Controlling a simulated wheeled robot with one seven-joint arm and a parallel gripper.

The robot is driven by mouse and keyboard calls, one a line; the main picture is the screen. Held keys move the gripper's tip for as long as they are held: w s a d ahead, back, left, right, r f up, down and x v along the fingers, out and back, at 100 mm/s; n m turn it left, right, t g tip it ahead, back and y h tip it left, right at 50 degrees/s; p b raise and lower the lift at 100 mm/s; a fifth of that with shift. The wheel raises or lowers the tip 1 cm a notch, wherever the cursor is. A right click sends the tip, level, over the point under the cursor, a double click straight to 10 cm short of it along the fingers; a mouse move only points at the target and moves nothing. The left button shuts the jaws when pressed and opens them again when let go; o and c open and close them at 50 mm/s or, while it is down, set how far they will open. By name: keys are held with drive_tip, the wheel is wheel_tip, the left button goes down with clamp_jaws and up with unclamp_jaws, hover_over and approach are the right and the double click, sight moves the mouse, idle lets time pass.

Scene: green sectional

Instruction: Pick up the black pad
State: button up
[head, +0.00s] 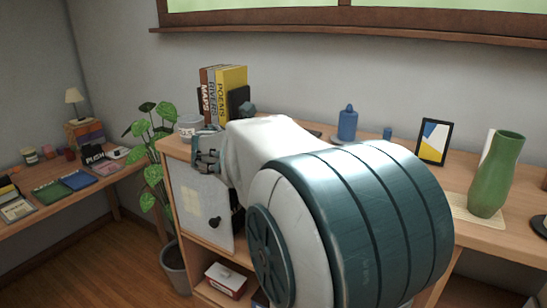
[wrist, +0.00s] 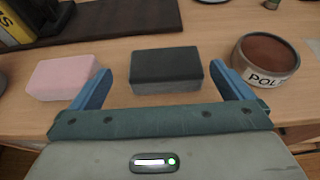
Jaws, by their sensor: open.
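The black pad (wrist: 166,65) is a dark block with a grey lower side, lying flat on the wooden surface in the wrist view. My gripper (wrist: 161,72) is open, with one blue finger to the left of the pad and one to the right. The near part of the pad lies between the fingertips, with a gap on each side, and nothing is held. In the head view my gripper (head: 207,152) is at the left end of the wooden cabinet, and I cannot make out the pad there.
A pink block (wrist: 65,77) lies left of the pad. A round lettered bowl (wrist: 268,62) stands close on the right. A dark flat thing (wrist: 122,17) lies behind. Upright books (head: 222,92) stand at the back, and a leafy plant (head: 150,170) is beside the cabinet.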

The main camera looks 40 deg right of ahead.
drive_tip(key=shift+s+x, duration=0.15)
drive_tip(key=shift+x, duration=1.45)
drive_tip(key=shift+s+x, duration=0.1)
drive_tip(key=shift+x, duration=1.55)
drive_tip(key=c, duration=0.9)
